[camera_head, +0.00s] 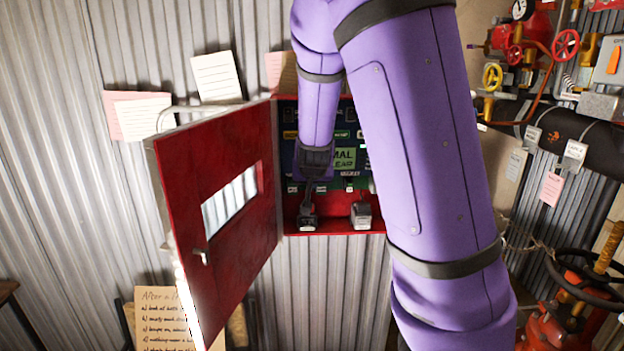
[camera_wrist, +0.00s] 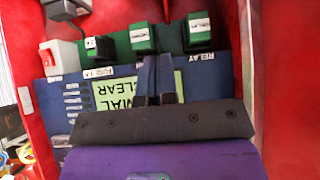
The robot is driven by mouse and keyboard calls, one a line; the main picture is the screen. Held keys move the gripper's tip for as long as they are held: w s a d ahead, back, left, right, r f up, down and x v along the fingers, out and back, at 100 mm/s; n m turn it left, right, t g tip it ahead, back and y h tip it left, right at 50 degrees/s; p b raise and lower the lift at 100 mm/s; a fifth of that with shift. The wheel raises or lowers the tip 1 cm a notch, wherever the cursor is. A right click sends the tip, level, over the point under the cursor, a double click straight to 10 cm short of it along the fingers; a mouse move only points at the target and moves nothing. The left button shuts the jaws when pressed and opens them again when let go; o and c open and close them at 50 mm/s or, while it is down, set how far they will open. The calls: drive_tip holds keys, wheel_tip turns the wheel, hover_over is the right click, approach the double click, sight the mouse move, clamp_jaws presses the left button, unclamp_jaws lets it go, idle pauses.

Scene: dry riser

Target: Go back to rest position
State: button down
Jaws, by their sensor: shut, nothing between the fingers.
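My gripper (camera_head: 313,172) reaches into an open red wall cabinet (camera_head: 293,222), in front of its dark blue panel. In the wrist view its two dark blue fingers (camera_wrist: 156,68) are close together with nothing seen between them. They point along the panel, over a pale green label (camera_wrist: 186,82) that reads upside down there. Whether the fingertips touch the panel or the green blocks is unclear. My purple arm hides much of the cabinet's right side in the head view.
Grey-topped parts (camera_head: 361,213) sit at the cabinet's bottom. Green blocks (camera_wrist: 142,38) and a red-and-white block (camera_wrist: 60,57) line the panel. Pipes and valve wheels (camera_head: 565,45) are on the right.

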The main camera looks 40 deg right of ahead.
drive_tip(key=shift+s+a+r, duration=0.3)
drive_tip(key=shift+s+r, duration=0.1)
drive_tip(key=shift+r, duration=0.1)
drive_tip(key=shift+s, duration=0.1)
drive_tip(key=s+a+r+n+y, duration=0.1)
drive_tip(key=s+a+r, duration=0.3)
drive_tip(key=s, duration=0.5)
drive_tip(key=s+a+r+n+g+y, duration=0.1)
drive_tip(key=s+a+r+n+y, duration=0.1)
drive_tip(key=s+a, duration=0.4)
drive_tip(key=s+a+r+n+g+y, duration=0.1)
drive_tip(key=s+a+r, duration=0.4)
drive_tip(key=s, duration=0.8)
drive_tip(key=r+n+y, duration=0.1)
drive_tip(key=n, duration=0.1)
drive_tip(key=shift+s+a+n, duration=0.2)
drive_tip(key=shift+s+n, duration=0.05)
drive_tip(key=shift+n, duration=0.15)
